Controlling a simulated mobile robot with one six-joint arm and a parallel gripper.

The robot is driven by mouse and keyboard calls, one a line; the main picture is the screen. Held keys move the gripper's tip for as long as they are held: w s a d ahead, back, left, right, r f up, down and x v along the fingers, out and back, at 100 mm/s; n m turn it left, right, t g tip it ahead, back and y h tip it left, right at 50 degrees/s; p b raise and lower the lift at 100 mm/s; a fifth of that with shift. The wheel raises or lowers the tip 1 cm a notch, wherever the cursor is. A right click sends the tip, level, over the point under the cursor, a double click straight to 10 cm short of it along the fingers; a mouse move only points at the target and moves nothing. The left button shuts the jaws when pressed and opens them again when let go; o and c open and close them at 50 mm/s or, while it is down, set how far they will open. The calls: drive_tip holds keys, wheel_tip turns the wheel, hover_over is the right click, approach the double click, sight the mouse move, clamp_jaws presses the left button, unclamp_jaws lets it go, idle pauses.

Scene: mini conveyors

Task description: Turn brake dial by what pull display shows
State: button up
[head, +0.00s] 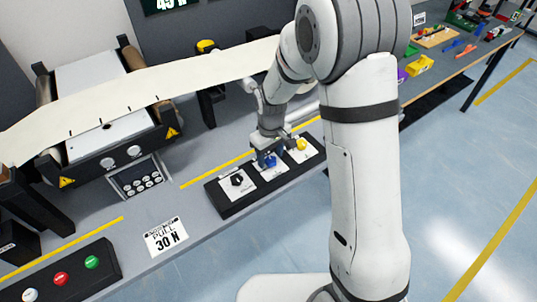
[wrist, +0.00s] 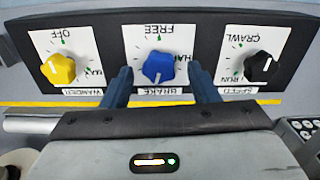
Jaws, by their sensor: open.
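The blue brake dial (wrist: 158,67) sits on a white plate lettered FREE, upside down in the wrist view. A small white mark on it appears to face the BRAKE label. My gripper (wrist: 160,80) is open, with one dark blue finger on each side of the dial; I cannot tell if they touch it. In the head view my gripper (head: 268,158) is low over the blue dial (head: 271,162), partly hiding it. A dark display (head: 165,4) is cut off at the top edge, with green digits that look like 45 N. A white card (head: 166,237) reads PULL 30 N.
A yellow WANDER dial (wrist: 58,69) and a black SPEED dial (wrist: 260,66) flank the blue one on the black panel (head: 225,206). The web conveyor (head: 105,125) stands behind. A button box (head: 62,274) is at the lower left.

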drive_tip(key=shift+f, duration=0.35)
